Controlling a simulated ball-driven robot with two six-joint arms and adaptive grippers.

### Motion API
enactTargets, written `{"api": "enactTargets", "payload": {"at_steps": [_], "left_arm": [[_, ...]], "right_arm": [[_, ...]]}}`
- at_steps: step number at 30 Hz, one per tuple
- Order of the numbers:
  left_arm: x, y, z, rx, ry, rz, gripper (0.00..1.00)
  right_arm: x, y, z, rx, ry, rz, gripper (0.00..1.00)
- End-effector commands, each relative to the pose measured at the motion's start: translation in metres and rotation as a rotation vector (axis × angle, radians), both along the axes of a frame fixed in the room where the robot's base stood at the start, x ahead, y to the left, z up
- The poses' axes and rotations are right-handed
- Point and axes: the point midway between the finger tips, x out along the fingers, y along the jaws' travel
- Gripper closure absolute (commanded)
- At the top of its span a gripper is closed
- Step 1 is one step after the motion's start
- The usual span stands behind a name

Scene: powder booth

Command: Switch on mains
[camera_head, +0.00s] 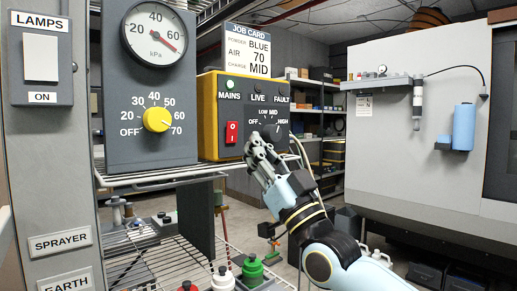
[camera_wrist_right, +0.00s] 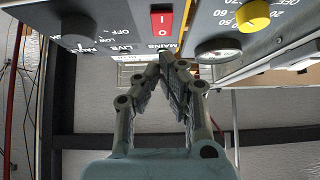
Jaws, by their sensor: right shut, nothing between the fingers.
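The yellow-sided control unit (camera_head: 208,112) has a dark front panel with a red rocker switch (camera_head: 232,132) below the green MAINS lamp (camera_head: 230,84), which looks bright. The red rocker (camera_wrist_right: 161,22) also shows in the right wrist view, marked I and O; I cannot tell which side is pressed. My right gripper (camera_head: 254,142) is shut and empty, just right of and slightly below the rocker in the head view. In the right wrist view its fingertips (camera_wrist_right: 168,58) point toward the panel, close to the MAINS label and apart from the rocker. My left gripper is out of view.
Left of the unit stands a grey regulator box with a gauge (camera_head: 154,32) and yellow knob (camera_head: 157,120). A lamps switch (camera_head: 40,58) is at far left. A wire shelf (camera_head: 160,175) lies under the units, with bottles (camera_head: 252,268) below. A job card (camera_head: 247,50) stands behind.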

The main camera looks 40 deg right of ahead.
Motion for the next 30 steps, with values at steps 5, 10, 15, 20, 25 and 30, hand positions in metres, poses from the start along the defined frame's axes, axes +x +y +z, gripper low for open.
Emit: {"api": "enactTargets", "payload": {"at_steps": [5,10,15,20,25,30], "left_arm": [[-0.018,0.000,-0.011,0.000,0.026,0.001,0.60],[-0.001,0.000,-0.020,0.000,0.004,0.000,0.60],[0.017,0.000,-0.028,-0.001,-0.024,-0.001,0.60],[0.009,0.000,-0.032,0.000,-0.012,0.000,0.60],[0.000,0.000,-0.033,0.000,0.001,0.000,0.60],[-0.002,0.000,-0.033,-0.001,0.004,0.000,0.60]], "right_arm": [[-0.014,-0.001,-0.022,-0.001,0.004,0.001,1.00],[-0.031,-0.002,-0.043,-0.001,0.004,0.001,1.00],[-0.048,-0.004,-0.066,-0.001,0.005,0.001,1.00],[-0.057,-0.005,-0.076,-0.001,0.003,0.001,1.00],[-0.060,-0.005,-0.077,0.000,0.001,0.000,1.00],[-0.060,-0.005,-0.077,0.000,0.001,0.000,1.00]]}}
